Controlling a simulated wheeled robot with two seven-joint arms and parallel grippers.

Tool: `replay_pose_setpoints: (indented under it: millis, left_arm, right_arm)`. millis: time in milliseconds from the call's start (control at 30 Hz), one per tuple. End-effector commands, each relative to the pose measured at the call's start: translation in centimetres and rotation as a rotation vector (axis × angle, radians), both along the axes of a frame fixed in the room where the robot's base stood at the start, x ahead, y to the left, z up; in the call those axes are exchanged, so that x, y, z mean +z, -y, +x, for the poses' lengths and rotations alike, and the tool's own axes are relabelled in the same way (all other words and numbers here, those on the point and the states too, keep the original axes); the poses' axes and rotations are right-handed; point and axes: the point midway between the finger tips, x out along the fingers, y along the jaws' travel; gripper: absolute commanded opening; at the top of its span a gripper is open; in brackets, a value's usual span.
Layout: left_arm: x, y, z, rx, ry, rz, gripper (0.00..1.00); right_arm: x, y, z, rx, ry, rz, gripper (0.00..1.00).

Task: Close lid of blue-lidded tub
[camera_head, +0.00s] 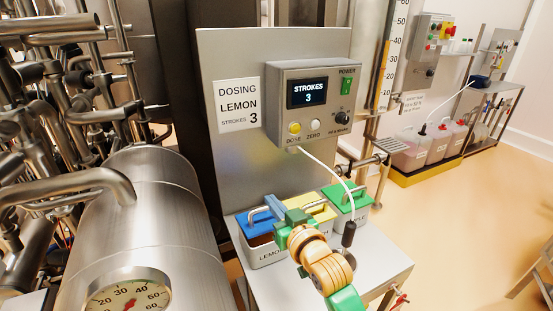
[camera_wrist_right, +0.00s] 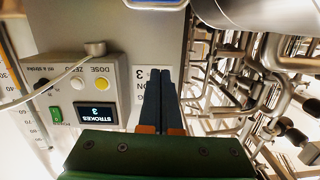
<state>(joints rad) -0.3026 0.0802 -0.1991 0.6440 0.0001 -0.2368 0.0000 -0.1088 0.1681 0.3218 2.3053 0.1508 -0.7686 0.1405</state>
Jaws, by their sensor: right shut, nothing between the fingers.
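In the right wrist view the dark blue fingers (camera_wrist_right: 161,72) are pressed together in front of the panel. I cannot tell whether they touch the lid. My left gripper is not in view.
A yellow-lidded tub (camera_head: 323,211) and a green-lidded tub (camera_head: 346,196) stand to the right. A white hose with a black nozzle (camera_head: 348,235) hangs near them. The dosing box (camera_head: 318,100) reads STROKES 3. A steel cylinder (camera_head: 140,225) crowds the left side.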

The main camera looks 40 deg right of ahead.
Motion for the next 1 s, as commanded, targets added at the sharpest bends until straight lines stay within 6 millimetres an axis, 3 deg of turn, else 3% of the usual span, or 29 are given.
replay_pose_setpoints:
  millis: [33, 167, 600, 800, 1000]
  left_arm:
    - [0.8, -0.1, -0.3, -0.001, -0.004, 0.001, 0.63]
    - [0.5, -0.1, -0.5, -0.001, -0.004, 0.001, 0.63]
    - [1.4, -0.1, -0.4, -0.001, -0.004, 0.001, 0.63]
    - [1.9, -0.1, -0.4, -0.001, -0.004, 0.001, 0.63]
    - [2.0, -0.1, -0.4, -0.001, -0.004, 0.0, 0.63]
  right_arm:
    - [-0.5, 0.1, -0.4, -0.004, -0.053, -0.035, 0.0]
    - [-1.7, 0.4, 0.5, -0.007, -0.082, -0.056, 0.0]
    - [-3.4, 2.5, 9.1, -0.007, -0.078, -0.049, 0.0]
    - [-6.0, 2.1, 7.4, -0.006, -0.077, -0.049, 0.0]
    - [-6.7, 2.0, 7.1, -0.007, -0.075, -0.05, 0.0]
